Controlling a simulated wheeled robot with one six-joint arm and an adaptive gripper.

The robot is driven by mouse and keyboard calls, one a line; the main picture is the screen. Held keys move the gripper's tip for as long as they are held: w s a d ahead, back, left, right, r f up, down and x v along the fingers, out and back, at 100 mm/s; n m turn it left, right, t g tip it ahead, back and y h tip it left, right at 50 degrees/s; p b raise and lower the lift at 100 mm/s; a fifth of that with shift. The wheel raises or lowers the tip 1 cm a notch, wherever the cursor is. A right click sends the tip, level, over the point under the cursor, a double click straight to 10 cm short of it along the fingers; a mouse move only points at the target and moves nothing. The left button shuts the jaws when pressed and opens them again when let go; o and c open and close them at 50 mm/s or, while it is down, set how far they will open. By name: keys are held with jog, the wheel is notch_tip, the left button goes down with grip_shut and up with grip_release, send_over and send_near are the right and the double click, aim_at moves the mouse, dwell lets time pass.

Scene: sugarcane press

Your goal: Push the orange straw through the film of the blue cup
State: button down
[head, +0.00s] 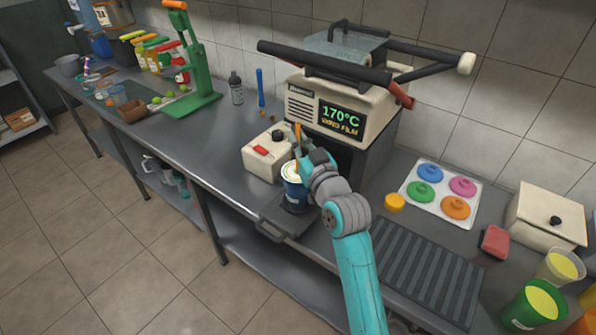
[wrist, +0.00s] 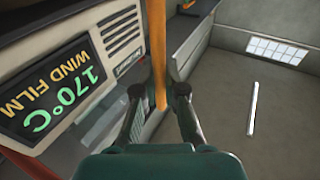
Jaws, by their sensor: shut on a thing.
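The blue cup (head: 294,194) stands on the dark pull-out plate at the front of the sealing machine. Its pale film (head: 291,171) shows on top, partly hidden by my gripper. My gripper (head: 302,155) is just above the cup and is shut on the orange straw (head: 297,139). In the wrist view the orange straw (wrist: 156,50) stands between the two fingertips (wrist: 159,90) and runs up out of the picture. The straw's lower end and whether it touches the film cannot be told.
The sealing machine (head: 330,140), reading 170°C, stands right behind the cup, with a cream box with a red switch (head: 265,152) to the left. Coloured lids (head: 425,190) and a ribbed drain mat (head: 425,270) lie to the right.

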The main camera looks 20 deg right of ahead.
aim_at(299, 127)
jog(key=shift+f, duration=1.6)
jog(key=c, duration=1.2)
grip_release()
jog(key=shift+r, duration=0.1)
jog(key=shift+r, duration=3.45)
